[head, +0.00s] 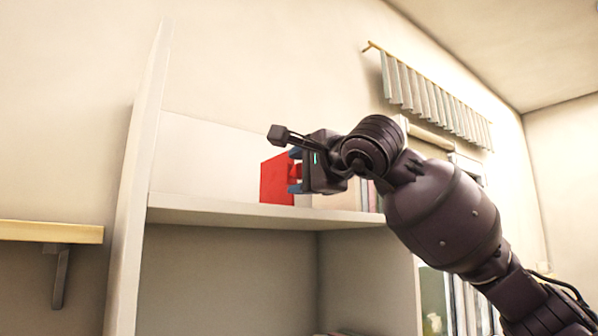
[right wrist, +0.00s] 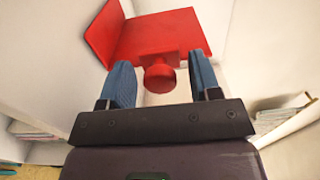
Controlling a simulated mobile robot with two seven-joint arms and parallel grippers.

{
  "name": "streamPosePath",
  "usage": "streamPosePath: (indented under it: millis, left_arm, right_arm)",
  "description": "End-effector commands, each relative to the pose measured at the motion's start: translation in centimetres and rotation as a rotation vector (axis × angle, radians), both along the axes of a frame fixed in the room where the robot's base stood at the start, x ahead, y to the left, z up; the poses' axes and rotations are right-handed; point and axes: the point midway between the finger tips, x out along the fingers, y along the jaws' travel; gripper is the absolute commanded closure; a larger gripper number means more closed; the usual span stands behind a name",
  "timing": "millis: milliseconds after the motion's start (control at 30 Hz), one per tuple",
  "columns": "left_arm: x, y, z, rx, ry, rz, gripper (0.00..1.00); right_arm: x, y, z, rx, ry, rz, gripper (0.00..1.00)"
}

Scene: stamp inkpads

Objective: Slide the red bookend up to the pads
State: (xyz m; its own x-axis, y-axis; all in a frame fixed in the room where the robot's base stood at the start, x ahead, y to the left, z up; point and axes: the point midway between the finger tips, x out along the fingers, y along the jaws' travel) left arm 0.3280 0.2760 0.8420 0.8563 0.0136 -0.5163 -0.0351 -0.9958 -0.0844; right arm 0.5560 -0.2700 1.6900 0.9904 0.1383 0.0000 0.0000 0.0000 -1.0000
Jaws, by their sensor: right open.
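The red bookend (head: 274,180) stands on the upper white shelf in the head view, partly hidden behind my right gripper (head: 295,172). In the right wrist view the bookend (right wrist: 165,35) shows two red plates meeting at an angle and a round red knob on the near side. My right gripper (right wrist: 162,78) is open, with one blue finger on each side of the knob. I cannot tell whether the fingers touch it. No inkpads can be made out in either view. My left gripper is out of view.
The shelf board (head: 230,212) is bare left of the bookend, up to a tall white side panel (head: 138,175). A wooden wall shelf (head: 50,232) is at far left. A short curtain (head: 430,100) hangs behind my arm.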

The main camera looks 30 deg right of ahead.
Motion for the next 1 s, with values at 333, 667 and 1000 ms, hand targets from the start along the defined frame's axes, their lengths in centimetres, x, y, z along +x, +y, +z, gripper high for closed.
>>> streamPosePath:
  millis: [333,667,1000]
  left_arm:
    - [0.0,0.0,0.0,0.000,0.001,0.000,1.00]
    - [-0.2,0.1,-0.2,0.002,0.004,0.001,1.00]
    - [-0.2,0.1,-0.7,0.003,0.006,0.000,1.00]
  right_arm:
    - [0.0,0.0,0.0,0.000,0.000,0.001,0.83]
    - [0.2,-0.7,-0.1,0.000,0.003,-0.002,1.00]
    - [1.2,-8.2,-0.1,0.002,0.005,-0.005,1.00]
